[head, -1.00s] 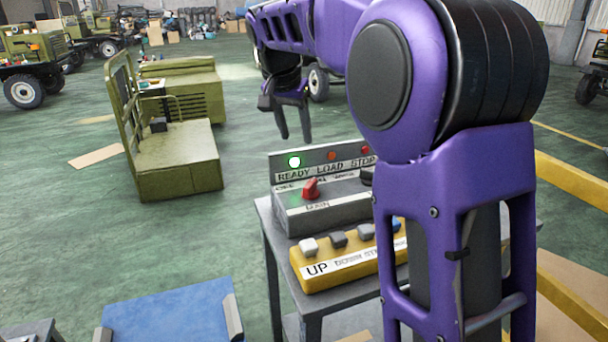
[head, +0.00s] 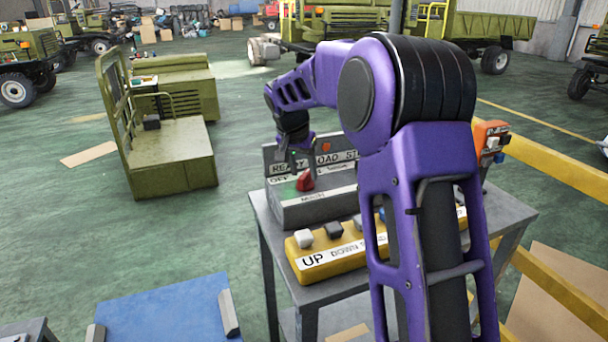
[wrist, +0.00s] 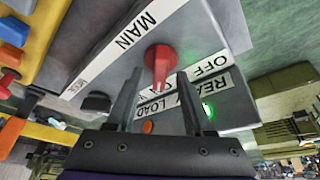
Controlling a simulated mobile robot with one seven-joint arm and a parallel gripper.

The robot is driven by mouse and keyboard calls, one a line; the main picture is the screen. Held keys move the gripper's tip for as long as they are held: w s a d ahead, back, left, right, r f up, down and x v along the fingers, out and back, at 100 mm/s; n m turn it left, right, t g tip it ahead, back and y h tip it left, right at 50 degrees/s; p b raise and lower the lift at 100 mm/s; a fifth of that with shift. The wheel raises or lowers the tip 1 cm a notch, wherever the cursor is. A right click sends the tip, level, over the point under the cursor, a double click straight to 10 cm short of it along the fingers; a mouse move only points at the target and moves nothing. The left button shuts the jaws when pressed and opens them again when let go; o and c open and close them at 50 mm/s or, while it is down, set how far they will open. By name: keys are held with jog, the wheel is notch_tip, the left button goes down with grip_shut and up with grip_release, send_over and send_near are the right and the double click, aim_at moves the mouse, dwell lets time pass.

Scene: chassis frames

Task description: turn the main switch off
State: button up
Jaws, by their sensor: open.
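The main switch is a red knob (head: 305,182) on the sloped top of a grey control box (head: 322,212) with a MAIN label. An OFF label is to its left in the head view. My gripper (head: 301,161) is just above and behind the knob, pointing down. In the wrist view the red knob (wrist: 160,62) shows between and just beyond the two open fingertips of my gripper (wrist: 159,82). I cannot tell whether either finger touches it. A green lamp (wrist: 209,112) is lit by the READY label.
A yellow button box (head: 322,262) with UP and DOWN labels stands in front of the grey box on a metal table (head: 515,218). An orange box (head: 490,138) with buttons is at the right behind my arm. Yellow rails (head: 565,170) run along the right.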

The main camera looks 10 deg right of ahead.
jog(key=shift+w+d+f, duration=0.1)
jog(key=shift+w+f, duration=0.1)
jog(key=shift+f, duration=0.4)
grip_shut()
